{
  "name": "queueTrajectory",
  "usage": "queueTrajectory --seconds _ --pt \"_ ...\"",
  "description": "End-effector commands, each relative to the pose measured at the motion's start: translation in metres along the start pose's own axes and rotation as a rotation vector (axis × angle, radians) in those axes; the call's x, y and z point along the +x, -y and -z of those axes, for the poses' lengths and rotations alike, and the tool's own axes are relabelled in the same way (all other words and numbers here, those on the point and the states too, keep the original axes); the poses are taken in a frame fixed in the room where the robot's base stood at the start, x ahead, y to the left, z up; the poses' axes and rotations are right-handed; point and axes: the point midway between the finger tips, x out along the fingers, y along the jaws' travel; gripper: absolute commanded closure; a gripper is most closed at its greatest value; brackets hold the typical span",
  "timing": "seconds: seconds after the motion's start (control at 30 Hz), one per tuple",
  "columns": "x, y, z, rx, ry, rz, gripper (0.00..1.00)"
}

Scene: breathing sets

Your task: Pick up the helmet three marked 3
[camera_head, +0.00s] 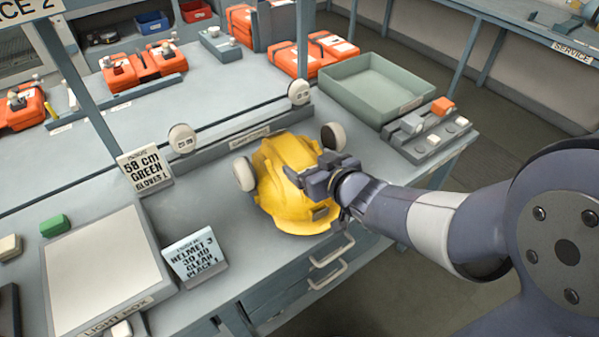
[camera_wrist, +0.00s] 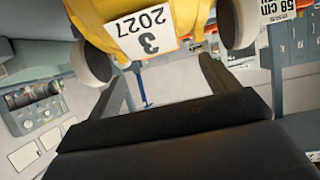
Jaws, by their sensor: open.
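The yellow helmet (camera_head: 290,190) stands on the workbench in the head view, with round ear cups at its sides. In the wrist view the helmet (camera_wrist: 100,20) fills the top, and its white label (camera_wrist: 142,33) reads 3 and 2027, upside down. An ear cup (camera_wrist: 90,65) shows at its left and another (camera_wrist: 238,22) at its right. My gripper (camera_head: 305,178) is in front of the helmet's near right side, and its fingers (camera_wrist: 165,85) are spread apart with nothing between them. The head view does not show clearly whether a finger touches the shell.
A card reading HELMET 3 (camera_head: 195,258) stands left of the helmet, beside a light box (camera_head: 100,265). A card about green gloves (camera_head: 144,168) stands behind. A green tray (camera_head: 372,88) and a grey control block (camera_head: 430,132) lie to the right. A low rail (camera_head: 225,135) runs behind the helmet.

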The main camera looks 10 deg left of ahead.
Motion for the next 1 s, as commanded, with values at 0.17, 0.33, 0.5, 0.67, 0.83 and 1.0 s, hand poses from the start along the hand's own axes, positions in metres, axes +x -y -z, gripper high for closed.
queueTrajectory --seconds 0.17,0.33,0.5,0.67,0.83,1.0 --pt "0.021 0.000 -0.001 0.001 0.002 0.000 0.18" --pt "0.028 -0.001 0.000 0.000 0.001 -0.001 0.18" --pt "0.046 -0.001 0.001 0.000 0.003 -0.001 0.18" --pt "0.066 -0.001 0.002 0.000 0.002 -0.001 0.18" --pt "0.076 -0.002 0.002 0.001 0.001 -0.002 0.18" --pt "0.077 -0.002 0.002 0.000 0.000 -0.002 0.18"
